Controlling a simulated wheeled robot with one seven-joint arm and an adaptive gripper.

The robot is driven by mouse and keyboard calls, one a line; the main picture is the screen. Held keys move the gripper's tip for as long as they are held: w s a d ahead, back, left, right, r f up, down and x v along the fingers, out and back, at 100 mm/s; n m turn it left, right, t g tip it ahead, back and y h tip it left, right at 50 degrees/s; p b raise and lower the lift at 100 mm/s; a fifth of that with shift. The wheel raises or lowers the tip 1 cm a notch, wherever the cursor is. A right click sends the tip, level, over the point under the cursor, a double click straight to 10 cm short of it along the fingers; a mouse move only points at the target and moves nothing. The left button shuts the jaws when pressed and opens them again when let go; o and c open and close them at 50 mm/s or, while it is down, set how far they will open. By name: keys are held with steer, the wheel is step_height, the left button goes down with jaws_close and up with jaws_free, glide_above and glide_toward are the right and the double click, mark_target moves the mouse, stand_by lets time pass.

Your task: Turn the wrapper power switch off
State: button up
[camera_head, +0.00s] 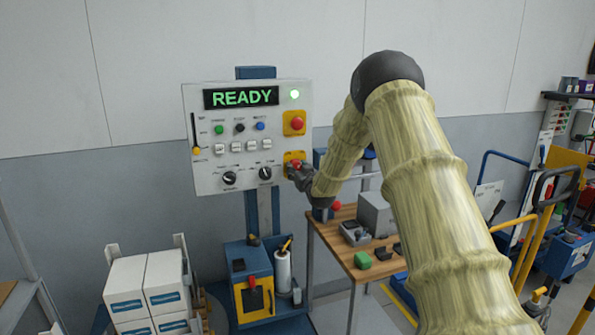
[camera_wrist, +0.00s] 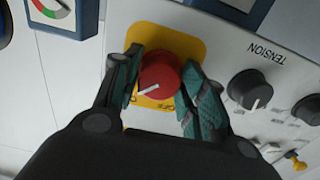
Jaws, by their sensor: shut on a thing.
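The wrapper power switch is a red rotary knob (camera_wrist: 159,75) with a white pointer line, on a yellow plate (camera_wrist: 185,40) marked "OFF". In the wrist view the pointer lies near-horizontal, slanting down to the left. My gripper (camera_wrist: 161,88) has its two teal-padded fingers closed on either side of the knob. In the head view my gripper (camera_head: 296,172) is at the lower right of the white control panel (camera_head: 206,178), and the knob is mostly hidden.
A red button (camera_head: 297,124) on a yellow plate sits above the switch. Black dials (camera_head: 229,178) are to its left; one (camera_wrist: 249,89) shows near "TENSION" in the wrist view. A wooden table (camera_head: 345,257) with small items stands below my arm. White boxes (camera_head: 128,278) are at lower left.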

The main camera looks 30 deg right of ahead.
steer(key=shift+f, duration=0.1)
steer(key=shift+d+n+b, duration=0.1)
steer(key=shift+n+b, duration=8.4)
steer(key=shift+n, duration=0.4)
steer(key=o, duration=1)
steer(key=shift+o, duration=0.2)
steer(key=shift+r, duration=0.2)
steer(key=v, duration=1.2)
